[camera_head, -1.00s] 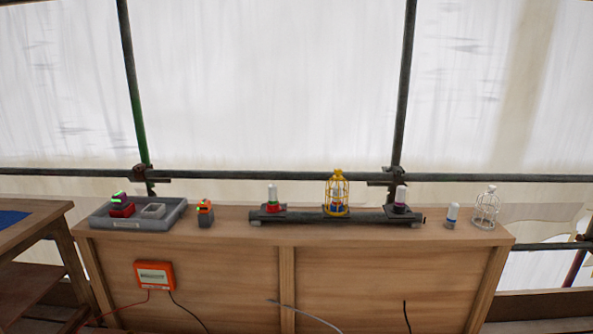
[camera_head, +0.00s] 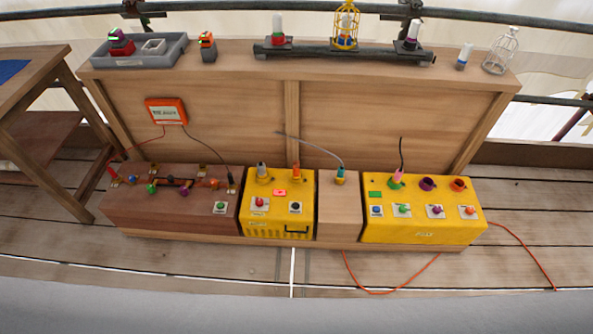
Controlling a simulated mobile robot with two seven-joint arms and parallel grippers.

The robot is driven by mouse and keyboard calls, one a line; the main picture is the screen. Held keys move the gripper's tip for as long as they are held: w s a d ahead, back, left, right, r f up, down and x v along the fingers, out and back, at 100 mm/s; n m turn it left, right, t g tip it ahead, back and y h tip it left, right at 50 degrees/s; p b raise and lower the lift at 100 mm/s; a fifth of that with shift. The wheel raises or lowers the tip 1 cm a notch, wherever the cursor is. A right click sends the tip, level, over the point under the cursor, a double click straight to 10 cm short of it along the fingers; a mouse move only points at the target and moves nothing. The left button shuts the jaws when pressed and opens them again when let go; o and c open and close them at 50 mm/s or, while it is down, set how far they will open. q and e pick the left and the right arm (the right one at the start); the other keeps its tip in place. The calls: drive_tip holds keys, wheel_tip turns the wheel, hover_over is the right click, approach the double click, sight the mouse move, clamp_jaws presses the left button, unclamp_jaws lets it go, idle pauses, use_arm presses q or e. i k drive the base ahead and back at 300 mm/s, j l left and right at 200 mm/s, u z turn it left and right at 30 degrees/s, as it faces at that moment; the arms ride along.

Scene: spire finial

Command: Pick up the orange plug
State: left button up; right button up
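An orange plug-shaped piece (camera_head: 296,170) stands upright at the back right of the left yellow box (camera_head: 278,216). A grey plug-shaped piece (camera_head: 261,171) stands to its left on the same box. A small orange piece (camera_head: 214,184) also shows on the brown box, and an orange ring-shaped socket (camera_head: 458,184) is on the right yellow box. Neither of my grippers is in view.
The brown box (camera_head: 172,218) and right yellow box (camera_head: 420,225) flank the left yellow box and a plain wooden block (camera_head: 338,210). A wooden bench (camera_head: 225,75) rises behind. Red cables (camera_head: 395,290) lie on the floor in front.

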sight(295, 175)
drive_tip(key=i+l+u, duration=0.2)
drive_tip(key=i+l, duration=0.2)
drive_tip(key=l, duration=0.25)
drive_tip(key=i+l+u, duration=0.2)
drive_tip(key=i+l, duration=0.15)
drive_tip(key=l, duration=0.3)
drive_tip(key=i+l+u, duration=0.1)
drive_tip(key=l, duration=0.25)
drive_tip(key=i+l+u, duration=0.1)
drive_tip(key=l, duration=0.3)
drive_tip(key=i, duration=0.1)
